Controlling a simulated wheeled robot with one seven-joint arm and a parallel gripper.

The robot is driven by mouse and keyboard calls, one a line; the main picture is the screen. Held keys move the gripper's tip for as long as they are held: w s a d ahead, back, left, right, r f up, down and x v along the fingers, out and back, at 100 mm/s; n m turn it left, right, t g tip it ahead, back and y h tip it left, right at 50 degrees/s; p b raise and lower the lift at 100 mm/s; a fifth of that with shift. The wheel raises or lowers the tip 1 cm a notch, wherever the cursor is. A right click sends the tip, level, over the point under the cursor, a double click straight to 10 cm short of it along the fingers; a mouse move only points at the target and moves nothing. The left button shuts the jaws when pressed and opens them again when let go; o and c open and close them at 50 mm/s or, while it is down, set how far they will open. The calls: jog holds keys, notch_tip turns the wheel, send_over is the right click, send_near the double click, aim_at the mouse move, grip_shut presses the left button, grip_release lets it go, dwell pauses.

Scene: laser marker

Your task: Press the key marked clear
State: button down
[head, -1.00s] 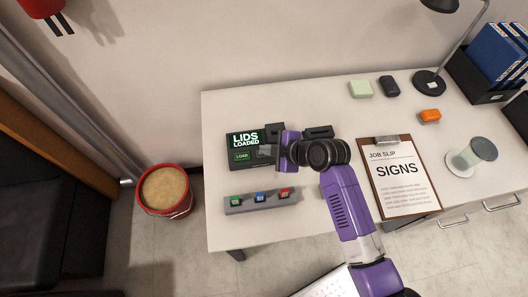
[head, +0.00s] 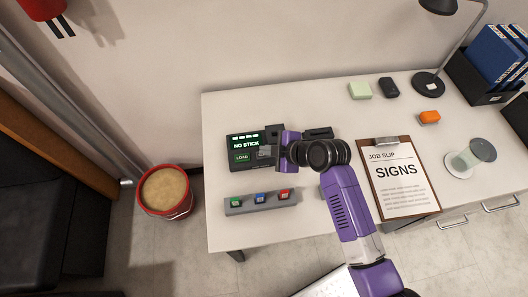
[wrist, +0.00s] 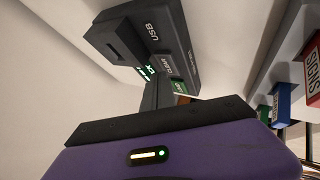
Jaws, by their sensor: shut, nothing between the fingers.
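The dark marker unit (head: 234,167) stands at the left of the desk, with a lit screen (head: 245,144) reading "NO STICK" and a green LOAD key (head: 242,157). The grey key marked clear (wrist: 166,61) shows in the wrist view, beside the green key and below the "USB" lettering. My gripper (head: 282,152) points left, close to the right side of the unit. Its fingers are shut and empty, and mostly hidden in the head view. I cannot tell whether the tips touch the clear key.
A grey rack (head: 233,206) with green, blue and red pieces lies in front of the unit. A clipboard (head: 427,205) reading "SIGNS" lies to the right of my arm.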

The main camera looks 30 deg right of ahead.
jog(key=shift+r, duration=0.3)
jog(key=shift+r+p, duration=2.1)
jog(key=shift+r, duration=0.4)
